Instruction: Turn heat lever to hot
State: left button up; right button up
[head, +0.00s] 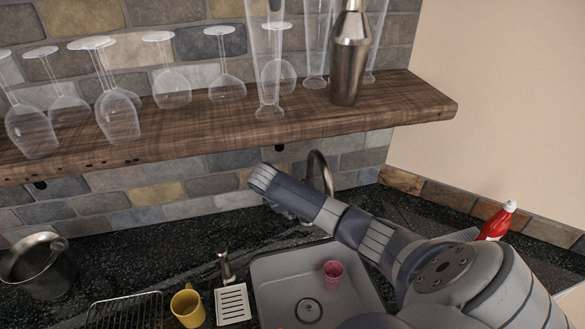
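A metal faucet (321,168) with a curved spout stands behind the sink (275,302) at the back of the dark counter. My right arm reaches in from the lower right, across the front of the faucet. My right gripper (264,178) is at the far end of that arm, left of the spout. Its fingers cannot be made out, so I cannot tell whether it is open or shut. My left gripper is not in view.
A wooden shelf (220,124) with upside-down glasses and a metal shaker (349,58) hangs above. A pink cup (332,272) is in the sink. A yellow mug (187,306), wire rack (125,311), metal bucket (40,268) and red bottle (495,224) stand around it.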

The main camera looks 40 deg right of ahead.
grip_shut()
